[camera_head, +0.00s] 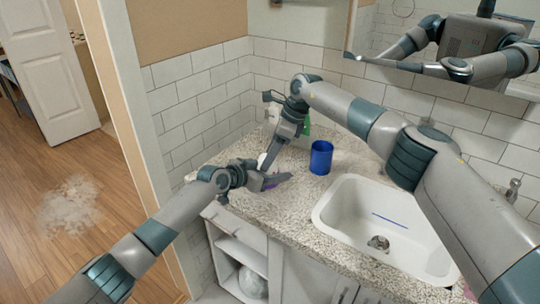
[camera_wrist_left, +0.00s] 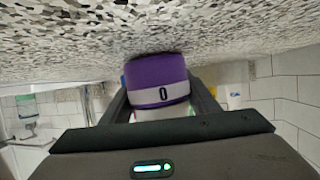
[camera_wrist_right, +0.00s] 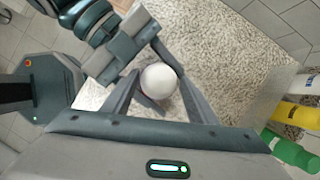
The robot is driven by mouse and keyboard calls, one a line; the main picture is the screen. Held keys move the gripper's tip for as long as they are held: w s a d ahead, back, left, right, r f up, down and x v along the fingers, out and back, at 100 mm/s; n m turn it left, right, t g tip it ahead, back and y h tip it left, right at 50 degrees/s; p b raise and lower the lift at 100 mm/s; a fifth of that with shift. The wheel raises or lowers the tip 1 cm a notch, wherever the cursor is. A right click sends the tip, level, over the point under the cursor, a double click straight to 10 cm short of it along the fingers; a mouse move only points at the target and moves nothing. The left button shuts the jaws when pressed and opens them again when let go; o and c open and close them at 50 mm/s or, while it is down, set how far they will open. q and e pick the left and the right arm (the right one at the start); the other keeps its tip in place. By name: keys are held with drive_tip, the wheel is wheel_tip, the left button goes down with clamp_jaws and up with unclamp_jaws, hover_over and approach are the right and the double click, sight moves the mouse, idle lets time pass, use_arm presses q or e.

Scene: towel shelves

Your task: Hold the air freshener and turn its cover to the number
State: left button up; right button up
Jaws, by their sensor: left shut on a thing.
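The air freshener stands on the speckled counter, mostly hidden by my grippers in the head view. In the left wrist view, which looks upside down, its purple base (camera_wrist_left: 156,75) carries a pale band with the number 0. Its white rounded cover (camera_wrist_right: 158,80) shows from above in the right wrist view. My left gripper (camera_head: 272,181) is shut on the air freshener from the side, low over the counter. My right gripper (camera_head: 268,160) points down from above, its fingers open on either side of the white cover; I cannot tell whether they touch it.
A blue cup (camera_head: 321,158) stands right of the grippers. A white sink (camera_head: 340,222) lies further right. Green (camera_wrist_right: 290,152), yellow (camera_wrist_right: 296,113) and white (camera_wrist_right: 306,84) bottles stand near the wall. The tiled wall and mirror are behind; the counter's left edge is close.

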drive_tip(key=shift+r, duration=0.1)
drive_tip(key=v, duration=1.1)
drive_tip(key=shift+d+r, duration=0.2)
drive_tip(key=shift+r, duration=0.15)
use_arm(q)
drive_tip(key=o, duration=1.3)
drive_tip(key=v, duration=1.2)
drive_tip(key=shift+a, duration=0.15)
use_arm(e)
drive_tip(key=shift+s+a+f, duration=0.1)
drive_tip(key=shift+s, duration=0.05)
